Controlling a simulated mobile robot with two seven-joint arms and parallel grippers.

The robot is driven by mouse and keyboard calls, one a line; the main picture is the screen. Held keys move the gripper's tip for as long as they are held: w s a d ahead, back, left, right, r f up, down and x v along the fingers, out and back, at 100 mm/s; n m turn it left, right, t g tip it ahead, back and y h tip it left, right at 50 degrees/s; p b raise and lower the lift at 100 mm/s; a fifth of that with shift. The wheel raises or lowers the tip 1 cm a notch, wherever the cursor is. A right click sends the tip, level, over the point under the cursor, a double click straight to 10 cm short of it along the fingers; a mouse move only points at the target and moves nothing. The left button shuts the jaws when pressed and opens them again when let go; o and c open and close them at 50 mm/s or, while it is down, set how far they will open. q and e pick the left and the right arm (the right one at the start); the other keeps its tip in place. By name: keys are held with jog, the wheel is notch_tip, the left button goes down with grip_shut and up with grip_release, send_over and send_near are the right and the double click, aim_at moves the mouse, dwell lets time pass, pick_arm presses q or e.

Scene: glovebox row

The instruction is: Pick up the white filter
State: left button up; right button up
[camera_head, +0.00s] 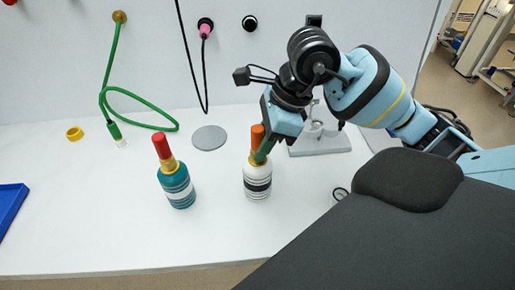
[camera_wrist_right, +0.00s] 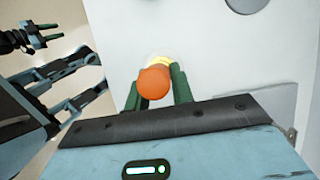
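The white filter (camera_head: 257,180) is a white bottle-like body with black bands and an orange top. It stands upright on the white bench. My right gripper (camera_head: 264,148) reaches down from above to its orange top. In the right wrist view, its green fingers (camera_wrist_right: 158,88) lie on both sides of the orange top (camera_wrist_right: 154,82), close against it. Whether they press on it is unclear. My left gripper (camera_wrist_right: 45,35) shows only in the right wrist view, at the upper left, with its fingers apart and empty.
A teal filter (camera_head: 177,184) with a red top stands to the left. A grey disc (camera_head: 209,138) lies behind. A blue tray (camera_head: 10,208) sits at the left edge; a grey stand (camera_head: 320,143) stands right.

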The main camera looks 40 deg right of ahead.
grip_shut()
jog(key=shift+r, duration=0.2)
